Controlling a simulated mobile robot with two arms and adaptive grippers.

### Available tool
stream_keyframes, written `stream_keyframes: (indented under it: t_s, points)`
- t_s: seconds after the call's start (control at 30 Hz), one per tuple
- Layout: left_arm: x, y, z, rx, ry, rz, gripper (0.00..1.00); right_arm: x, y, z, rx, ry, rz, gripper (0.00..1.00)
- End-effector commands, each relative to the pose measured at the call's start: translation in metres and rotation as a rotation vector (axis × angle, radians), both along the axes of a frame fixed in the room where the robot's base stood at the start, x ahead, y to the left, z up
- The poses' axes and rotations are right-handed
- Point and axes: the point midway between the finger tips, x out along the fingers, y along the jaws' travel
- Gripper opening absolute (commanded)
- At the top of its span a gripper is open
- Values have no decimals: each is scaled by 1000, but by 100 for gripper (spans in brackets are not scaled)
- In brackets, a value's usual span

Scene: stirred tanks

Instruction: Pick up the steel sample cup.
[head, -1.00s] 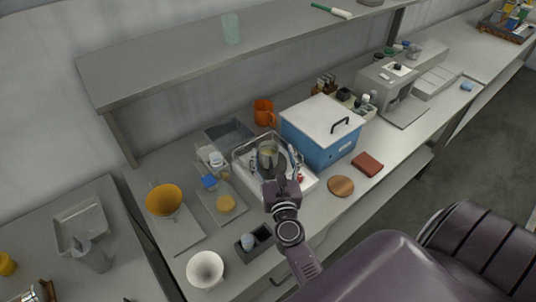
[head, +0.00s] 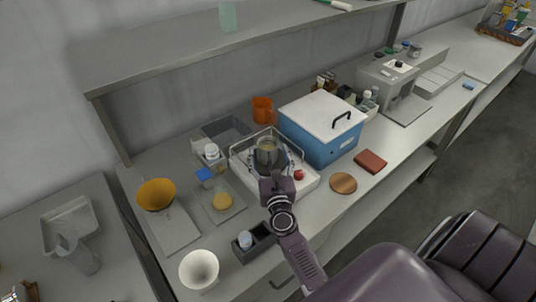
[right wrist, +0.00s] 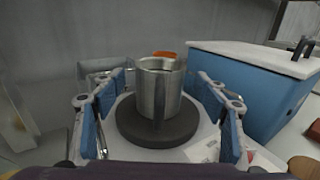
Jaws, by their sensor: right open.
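The steel sample cup (right wrist: 160,88) stands upright on a dark round plate (right wrist: 157,127), its handle turned toward my gripper in the right wrist view. In the head view the cup (head: 267,150) sits on the white stirrer unit (head: 300,188) and seems to hold something yellowish. My right gripper (right wrist: 160,115) is open, its blue-padded fingers on either side of the cup and apart from it. It also shows in the head view (head: 270,170), just in front of the cup. My left gripper is not in view.
A blue box with a white lid (head: 322,128) stands close right of the cup. An orange mug (head: 263,109) is behind. A grey bin (head: 226,133) is at the back left. A copper disc (head: 343,183) and red block (head: 370,161) lie on the right.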

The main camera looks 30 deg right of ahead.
Motion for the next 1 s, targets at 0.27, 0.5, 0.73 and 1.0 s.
stream_keyframes:
  t_s: [0.27, 0.5, 0.73, 1.0]
  points:
    - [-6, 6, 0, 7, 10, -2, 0, 18, -9, -1, 0, 1, 1, 67]
    - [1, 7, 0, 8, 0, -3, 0, 18, -8, -1, 0, 1, 1, 57]
    - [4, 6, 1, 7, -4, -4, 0, 18, -8, -1, 0, 1, 1, 31]
    - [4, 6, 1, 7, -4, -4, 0, 18, -8, 0, 0, 0, 1, 17]
